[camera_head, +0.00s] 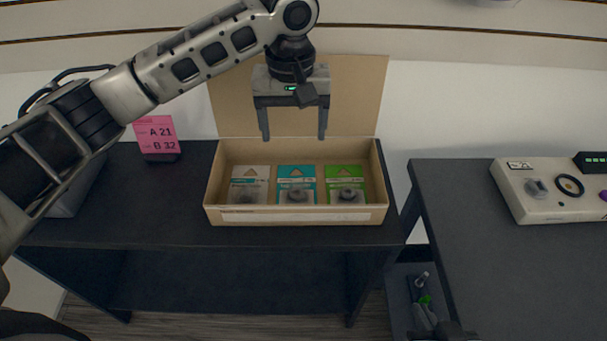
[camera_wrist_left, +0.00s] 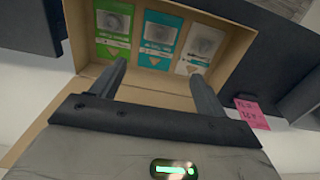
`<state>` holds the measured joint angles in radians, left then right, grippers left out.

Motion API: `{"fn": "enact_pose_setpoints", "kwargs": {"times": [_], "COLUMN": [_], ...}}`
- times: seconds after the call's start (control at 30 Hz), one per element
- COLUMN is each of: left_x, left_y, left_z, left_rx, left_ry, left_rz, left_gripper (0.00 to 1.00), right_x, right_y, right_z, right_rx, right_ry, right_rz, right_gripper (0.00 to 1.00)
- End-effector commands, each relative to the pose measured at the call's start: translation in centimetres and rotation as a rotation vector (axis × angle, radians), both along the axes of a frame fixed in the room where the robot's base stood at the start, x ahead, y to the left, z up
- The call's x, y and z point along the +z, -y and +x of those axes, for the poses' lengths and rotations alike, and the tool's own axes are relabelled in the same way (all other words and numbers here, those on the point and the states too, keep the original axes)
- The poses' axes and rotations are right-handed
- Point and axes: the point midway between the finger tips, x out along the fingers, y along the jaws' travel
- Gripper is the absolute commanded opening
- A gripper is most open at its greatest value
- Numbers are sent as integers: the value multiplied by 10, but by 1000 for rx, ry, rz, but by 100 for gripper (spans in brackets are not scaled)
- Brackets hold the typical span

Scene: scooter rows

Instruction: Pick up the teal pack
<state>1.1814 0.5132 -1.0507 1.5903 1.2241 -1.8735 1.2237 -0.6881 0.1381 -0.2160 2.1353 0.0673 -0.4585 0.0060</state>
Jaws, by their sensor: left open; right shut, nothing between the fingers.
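The teal pack (camera_head: 296,174) stands in the middle of an open cardboard box (camera_head: 290,216), between a grey-white pack (camera_head: 249,175) and a green pack (camera_head: 344,174). It also shows in the left wrist view (camera_wrist_left: 158,35), in the middle of the row. My left gripper (camera_head: 294,138) is open and empty, above the box toward its back edge, with its fingers pointing down and apart from the packs. Its fingertips also show in the left wrist view (camera_wrist_left: 158,72).
The box's lid (camera_head: 356,95) stands up behind it. The box rests on a dark table (camera_head: 180,218). A pink sign (camera_head: 155,132) stands left of the box. A second dark table (camera_head: 510,265) on the right holds a pale control panel (camera_head: 550,205). A gap separates the tables.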

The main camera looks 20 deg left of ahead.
Motion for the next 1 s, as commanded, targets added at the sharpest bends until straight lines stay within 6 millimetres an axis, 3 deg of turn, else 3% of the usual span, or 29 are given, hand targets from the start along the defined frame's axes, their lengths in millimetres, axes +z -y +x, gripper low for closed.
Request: {"fn": "enact_pose_setpoints", "kwargs": {"times": [0.13,0.5,0.77,1.0], "left_x": [-19,-92,-111,-146], "left_y": [-3,-2,-1,2], "left_z": [-1,-1,-1,-1], "left_rx": [9,7,5,4], "left_ry": [-11,-5,-5,-5], "left_rz": [11,8,7,8], "left_gripper": [75,75,75,75], "right_x": [4,-6,-2,-5], "right_y": [0,-1,-1,-1], "right_z": [9,1,3,3], "right_rx": [-2,-2,-3,-2], "right_ry": [23,1,13,14], "right_rz": [3,12,17,21], "right_gripper": [0,0,0,0]}}
